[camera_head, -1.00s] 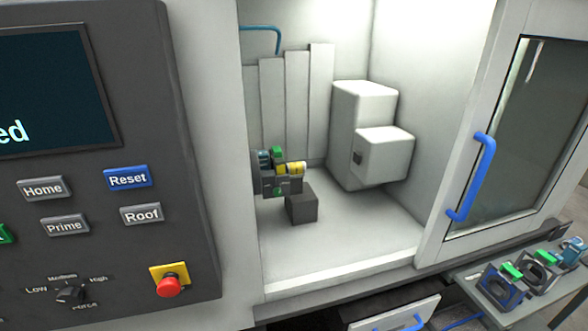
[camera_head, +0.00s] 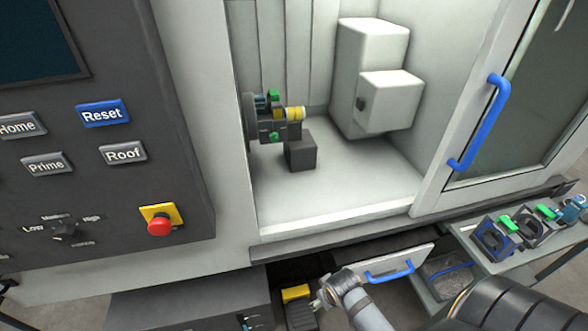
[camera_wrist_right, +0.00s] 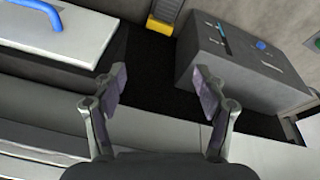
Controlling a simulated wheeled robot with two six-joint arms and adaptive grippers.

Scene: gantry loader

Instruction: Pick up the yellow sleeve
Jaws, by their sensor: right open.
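A yellow sleeve-like cylinder (camera_head: 294,114) sits in the dark holder (camera_head: 270,132) at the left inside the machine, above a dark grey block (camera_head: 301,152). Its far side is hidden. My right gripper (camera_head: 318,299) is at the bottom of the head view, outside and below the machine opening, well apart from the yellow cylinder. In the right wrist view my right gripper (camera_wrist_right: 160,92) is open, with nothing between its fingers. My left gripper is not in view.
A drawer with a blue handle (camera_head: 390,272) is under the machine. A yellow-and-black item (camera_head: 296,293) lies near my right gripper. The machine's sliding door (camera_head: 510,110) stands at the right. A side table (camera_head: 470,242) holds several green-topped parts. A control panel (camera_head: 85,190) is at left.

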